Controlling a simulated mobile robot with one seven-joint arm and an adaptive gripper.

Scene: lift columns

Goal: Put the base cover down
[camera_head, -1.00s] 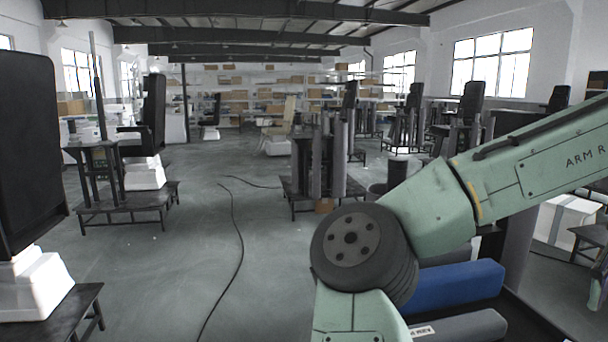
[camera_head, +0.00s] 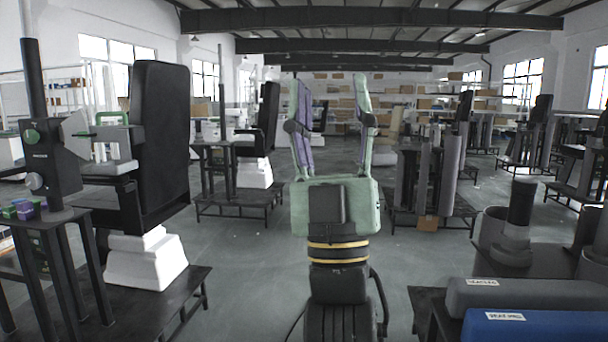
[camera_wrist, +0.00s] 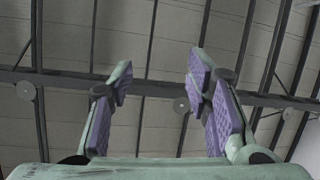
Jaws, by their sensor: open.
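My gripper (camera_head: 333,88) stands upright in the middle of the head view, its two purple-padded fingers spread wide apart and pointing up. In the wrist view the open fingers (camera_wrist: 160,75) have only ceiling between them, and nothing is held. A white stepped cover (camera_head: 146,262), which looks like a base cover, sits under the black chair on the left, on a dark low platform (camera_head: 185,318). My gripper is apart from it, to its right in the picture. A similar white cover (camera_head: 254,173) stands under a chair farther back. I cannot tell which one the task names.
A tall black chair back (camera_head: 162,140) and a dark stand with a column (camera_head: 42,165) fill the left. Grey and blue padded rolls (camera_head: 535,326) lie at the lower right. Lift columns (camera_head: 428,180) stand behind to the right. Open floor (camera_head: 235,260) shows between the platforms.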

